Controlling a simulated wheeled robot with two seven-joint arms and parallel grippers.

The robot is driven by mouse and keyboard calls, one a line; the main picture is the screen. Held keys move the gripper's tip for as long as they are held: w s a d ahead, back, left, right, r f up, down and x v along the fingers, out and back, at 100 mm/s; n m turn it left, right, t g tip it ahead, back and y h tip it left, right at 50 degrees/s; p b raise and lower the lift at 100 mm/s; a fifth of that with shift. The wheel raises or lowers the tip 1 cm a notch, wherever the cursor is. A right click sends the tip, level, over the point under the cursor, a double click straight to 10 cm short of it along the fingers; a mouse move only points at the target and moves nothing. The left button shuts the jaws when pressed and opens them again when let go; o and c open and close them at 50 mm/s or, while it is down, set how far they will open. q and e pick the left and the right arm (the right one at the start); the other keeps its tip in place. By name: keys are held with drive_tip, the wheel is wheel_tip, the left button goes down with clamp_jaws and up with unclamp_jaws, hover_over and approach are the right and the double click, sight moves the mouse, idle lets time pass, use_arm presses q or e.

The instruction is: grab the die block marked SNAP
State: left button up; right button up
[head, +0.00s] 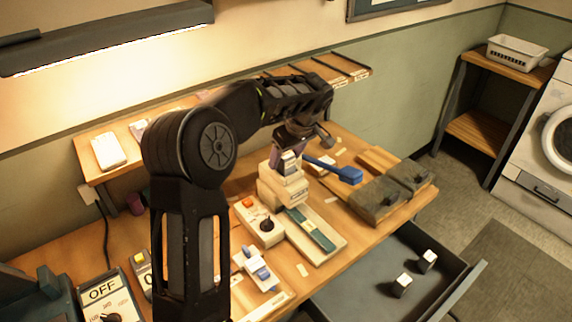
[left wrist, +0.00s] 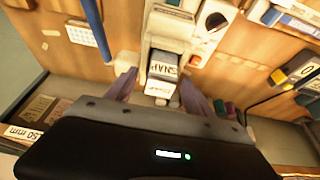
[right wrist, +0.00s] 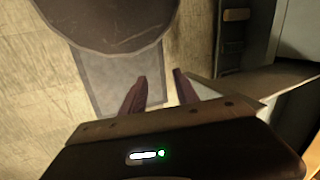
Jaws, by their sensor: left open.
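The die block marked SNAP (left wrist: 163,68) shows in the left wrist view, a small pale block with dark lettering. It sits at the end of a cream press-like device (left wrist: 176,28). In the head view this cream device (head: 284,192) stands on the workbench under my left gripper (head: 291,150). In the left wrist view my left gripper (left wrist: 158,88) is open, with one finger on each side of the block; I cannot tell whether they touch it. My right gripper (right wrist: 160,82) is apart at the tips and empty, away from the block.
A blue-handled lever (head: 345,174) sticks out right of the device. Grey blocks (head: 378,199) stand on the bench's right side.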

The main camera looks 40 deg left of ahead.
use_arm(q)
drive_tip(key=shift+c, duration=0.3)
clamp_jaws()
idle(0.5)
